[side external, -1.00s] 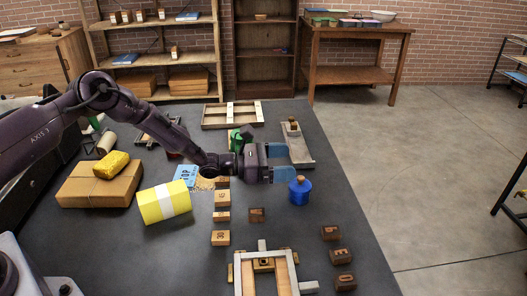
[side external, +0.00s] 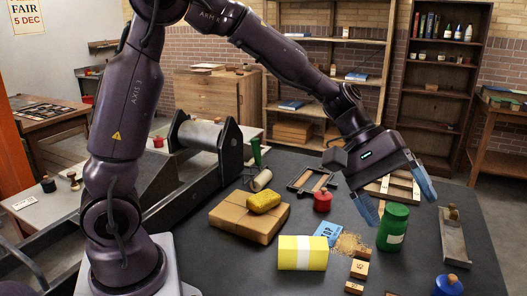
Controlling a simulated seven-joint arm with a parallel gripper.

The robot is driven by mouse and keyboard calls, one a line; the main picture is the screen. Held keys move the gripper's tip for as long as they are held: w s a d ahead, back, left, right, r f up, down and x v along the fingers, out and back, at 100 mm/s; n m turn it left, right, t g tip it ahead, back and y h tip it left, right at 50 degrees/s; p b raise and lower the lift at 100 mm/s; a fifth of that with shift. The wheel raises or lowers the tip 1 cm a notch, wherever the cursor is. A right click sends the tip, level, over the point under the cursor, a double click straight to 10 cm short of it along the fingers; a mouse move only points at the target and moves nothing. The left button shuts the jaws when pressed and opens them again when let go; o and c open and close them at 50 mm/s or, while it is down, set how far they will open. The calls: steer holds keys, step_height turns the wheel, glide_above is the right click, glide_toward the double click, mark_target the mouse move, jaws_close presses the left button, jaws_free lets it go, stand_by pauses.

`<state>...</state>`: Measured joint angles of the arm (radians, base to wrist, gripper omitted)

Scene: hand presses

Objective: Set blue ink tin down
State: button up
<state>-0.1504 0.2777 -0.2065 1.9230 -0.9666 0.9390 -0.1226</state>
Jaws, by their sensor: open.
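The blue ink tin (side external: 448,286) stands upright on the dark table at the lower right, its bottom cut off by the picture edge. My gripper (side external: 401,208) is open, its two blue fingers spread wide and pointing down to the right.
A red tin (side external: 322,201), yellow-wrapped block (side external: 302,253), brown parcel (side external: 248,217) with a yellow lump (side external: 263,201), and blue booklet (side external: 328,233) lie left of my gripper. Wooden blocks (side external: 359,269) are near the front. A grey plate with a knob (side external: 454,240) is at right.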

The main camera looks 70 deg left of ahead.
steer(key=s+a+r+m+t+y, duration=0.1)
steer(key=s+a+m+y, duration=0.3)
steer(key=s, duration=0.6)
steer(key=s+a+r+m+t+y, duration=0.2)
steer(key=s+a+y, duration=0.3)
steer(key=s+a, duration=0.4)
steer(key=shift+s+r+m, duration=0.55)
steer(key=shift+r+m, duration=0.35)
